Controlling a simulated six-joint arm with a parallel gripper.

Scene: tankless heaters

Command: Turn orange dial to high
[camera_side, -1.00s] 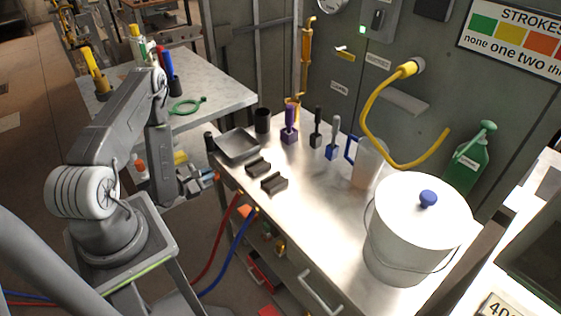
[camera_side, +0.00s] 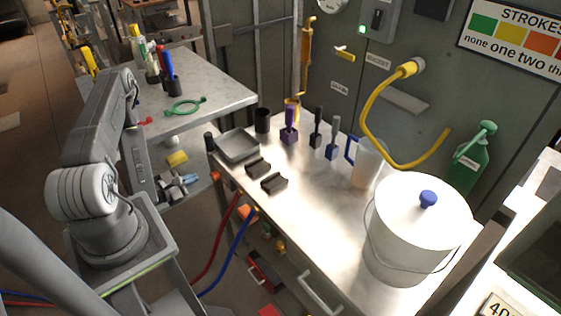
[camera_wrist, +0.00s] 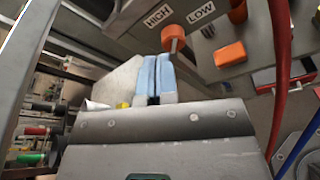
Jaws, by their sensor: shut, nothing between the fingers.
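The orange dial (camera_wrist: 173,34) shows in the wrist view just beyond my fingertips, to their upper right. A HIGH label (camera_wrist: 158,17) is at its upper left and a LOW label (camera_wrist: 201,12) at its upper right; its head appears closer to HIGH. Its exact setting is unclear. In the side view an orange piece that looks like the dial (camera_side: 215,176) is at the bench's left end. My gripper (camera_wrist: 157,62) is shut and empty, its blue finger pads together, apart from the dial. In the side view my gripper (camera_side: 192,180) is left of the bench end.
Another orange block (camera_wrist: 230,54) is right of the dial. Red and blue hoses (camera_side: 228,250) hang along the bench front. The steel bench (camera_side: 310,205) holds a grey tray (camera_side: 238,146), dark blocks and a white lidded pot (camera_side: 405,245).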

